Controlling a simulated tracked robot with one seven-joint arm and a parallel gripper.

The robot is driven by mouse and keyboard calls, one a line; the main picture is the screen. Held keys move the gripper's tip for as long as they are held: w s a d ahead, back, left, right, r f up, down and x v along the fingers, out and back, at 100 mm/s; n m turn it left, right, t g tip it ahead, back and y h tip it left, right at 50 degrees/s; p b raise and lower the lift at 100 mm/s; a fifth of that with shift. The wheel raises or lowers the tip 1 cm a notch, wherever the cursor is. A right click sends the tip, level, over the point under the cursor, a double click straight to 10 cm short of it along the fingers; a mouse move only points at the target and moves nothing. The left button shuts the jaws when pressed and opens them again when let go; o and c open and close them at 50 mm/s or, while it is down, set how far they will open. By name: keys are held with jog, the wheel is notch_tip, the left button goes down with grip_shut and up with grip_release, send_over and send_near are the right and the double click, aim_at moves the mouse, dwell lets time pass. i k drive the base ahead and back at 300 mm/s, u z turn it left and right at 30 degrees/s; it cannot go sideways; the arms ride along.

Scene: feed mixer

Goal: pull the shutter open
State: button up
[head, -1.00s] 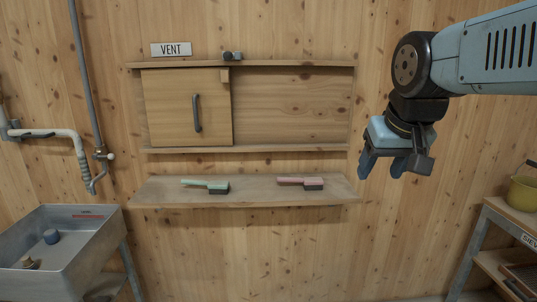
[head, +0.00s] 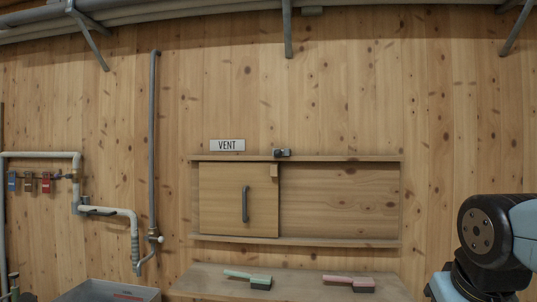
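The shutter (head: 225,200) is a flat wooden panel at the left end of a wooden frame under the VENT sign (head: 228,145). It sits between an upper rail (head: 340,158) and a lower rail (head: 340,242). A dark upright bar handle (head: 245,204) is on its right half. A small wooden block (head: 274,170) is at its top right corner. A grey catch with a dark knob (head: 282,153) sits on the upper rail above that corner.
The frame right of the shutter shows bare wood (head: 335,200). Below, a shelf (head: 210,285) carries a green brush (head: 247,279) and a pink brush (head: 348,282). Pipes (head: 152,140) run down the left wall above a metal sink (head: 95,292).

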aim_at(237, 198)
jog(key=z, duration=0.9)
jog(key=i, duration=0.1)
jog(key=u, duration=2.6)
jog(key=k, duration=1.3)
jog(key=z, duration=0.75)
jog(key=i, duration=1)
jog(key=z, duration=0.05)
